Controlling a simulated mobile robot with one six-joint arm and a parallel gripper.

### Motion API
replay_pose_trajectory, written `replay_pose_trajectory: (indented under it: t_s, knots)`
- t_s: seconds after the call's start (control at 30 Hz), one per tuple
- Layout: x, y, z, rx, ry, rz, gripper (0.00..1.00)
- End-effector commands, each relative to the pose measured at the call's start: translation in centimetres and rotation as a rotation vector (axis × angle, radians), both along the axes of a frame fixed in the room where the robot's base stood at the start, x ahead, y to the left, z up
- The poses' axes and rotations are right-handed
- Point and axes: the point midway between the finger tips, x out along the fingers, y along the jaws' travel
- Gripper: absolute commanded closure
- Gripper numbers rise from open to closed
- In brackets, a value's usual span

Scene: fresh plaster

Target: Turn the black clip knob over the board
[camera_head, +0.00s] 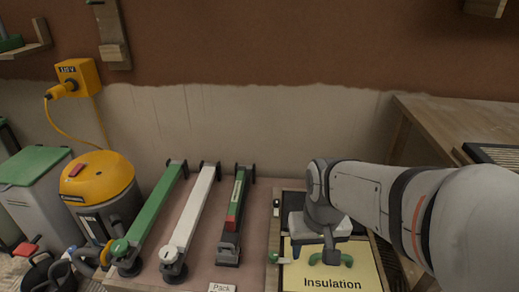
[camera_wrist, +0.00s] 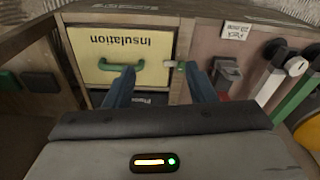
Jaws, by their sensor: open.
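The yellow board (camera_head: 330,274) marked "Insulation" lies in a wooden frame, with a green handle (camera_head: 347,260) on it. It also shows in the wrist view (camera_wrist: 90,45), with the lettering upside down. A small green-tipped piece (camera_wrist: 180,66) sits at the board's edge. A small black-and-white part (camera_head: 276,206) is at the frame's left side; I cannot tell for sure whether it is the black clip knob. My gripper (camera_wrist: 160,88) is open and empty, its fingers spread in front of the board near the handle. In the head view my gripper (camera_head: 328,250) hangs over the board.
Long green (camera_head: 155,215), white (camera_head: 194,215) and green-red (camera_head: 235,210) tools with dark ends lie left of the frame. A yellow-topped vacuum (camera_head: 97,180) stands farther left. A wooden table (camera_head: 440,120) is at right. A "Pack" label (camera_head: 221,287) lies nearby.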

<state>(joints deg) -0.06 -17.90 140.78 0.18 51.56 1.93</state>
Motion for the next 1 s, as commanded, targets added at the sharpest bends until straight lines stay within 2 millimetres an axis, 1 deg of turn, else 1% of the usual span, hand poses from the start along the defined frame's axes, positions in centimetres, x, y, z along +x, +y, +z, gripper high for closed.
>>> replay_pose_trajectory:
  t_s: [0.03, 0.07, 0.17, 0.2, 0.23, 0.27, 0.3, 0.37, 0.4, 0.47, 0.5, 0.57, 0.6, 0.67, 0.7, 0.77, 0.8, 0.9, 1.0]
  knots:
    - [1.5, 0.5, 0.6, 0.002, 0.006, -0.017, 0.5]
    - [2.5, 0.5, 0.9, 0.004, 0.008, -0.036, 0.5]
    - [6.7, 0.6, 1.7, 0.01, 0.019, -0.118, 0.5]
    - [8.6, 0.6, 1.9, 0.013, 0.023, -0.154, 0.5]
    - [10.1, 0.6, 1.9, 0.015, 0.027, -0.183, 0.5]
    - [11.5, 0.5, 1.9, 0.017, 0.03, -0.212, 0.5]
    - [13.3, 0.5, 1.8, 0.02, 0.034, -0.25, 0.5]
    - [16.1, 0.5, 1.5, 0.024, 0.039, -0.307, 0.5]
    - [18.0, 0.5, 1.1, 0.025, 0.042, -0.345, 0.5]
    - [20.6, 0.5, 0.4, 0.029, 0.048, -0.402, 0.5]
    - [22.4, 0.5, -0.2, 0.031, 0.052, -0.44, 0.5]
    - [24.9, 0.4, -1.3, 0.033, 0.058, -0.496, 0.5]
    - [26.5, 0.4, -2.1, 0.035, 0.061, -0.534, 0.5]
    - [28.9, 0.4, -3.5, 0.036, 0.066, -0.59, 0.5]
    - [30.4, 0.4, -4.6, 0.038, 0.069, -0.628, 0.5]
    - [32.4, 0.4, -6.3, 0.039, 0.075, -0.684, 0.5]
    - [33.7, 0.3, -7.5, 0.04, 0.077, -0.72, 0.5]
    - [36.3, 0.3, -10.4, 0.041, 0.083, -0.802, 0.5]
    - [38.1, 0.3, -12.8, 0.043, 0.088, -0.866, 0.5]
